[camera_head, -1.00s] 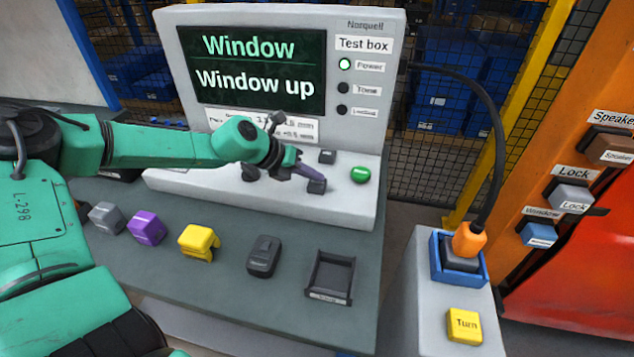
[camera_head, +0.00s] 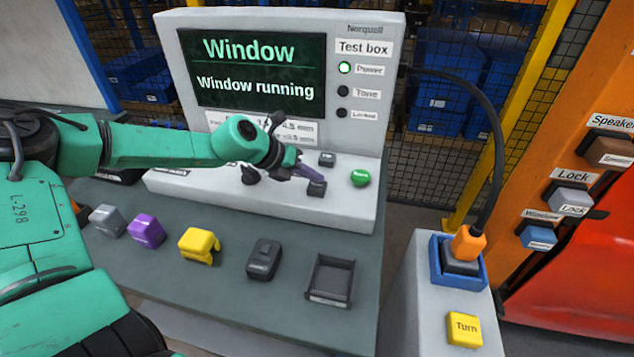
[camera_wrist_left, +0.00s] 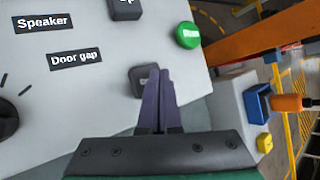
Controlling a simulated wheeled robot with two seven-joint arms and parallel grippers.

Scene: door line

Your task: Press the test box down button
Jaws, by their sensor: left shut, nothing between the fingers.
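The grey test box (camera_head: 300,205) stands on the bench, its screen (camera_head: 255,70) reading "Window" and "Window running". A dark square button (camera_head: 317,189), apparently the down button, is on its sloped panel below the up button (camera_head: 327,158). My left gripper (camera_head: 310,175) is shut and empty, its purple fingers pointing at the lower button. In the left wrist view the fingertips (camera_wrist_left: 159,72) overlap the right edge of this button (camera_wrist_left: 140,80) and hide part of it. Its label is not readable, and I cannot tell how far it is pressed. My right gripper is not in view.
A green button (camera_head: 360,177) sits right of the dark buttons. On the bench are grey, purple, yellow and dark pieces, and an empty dark tray (camera_head: 331,280). A pedestal with a blue socket (camera_head: 480,280), an orange plug and a yellow Turn button (camera_head: 464,328) stands right.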

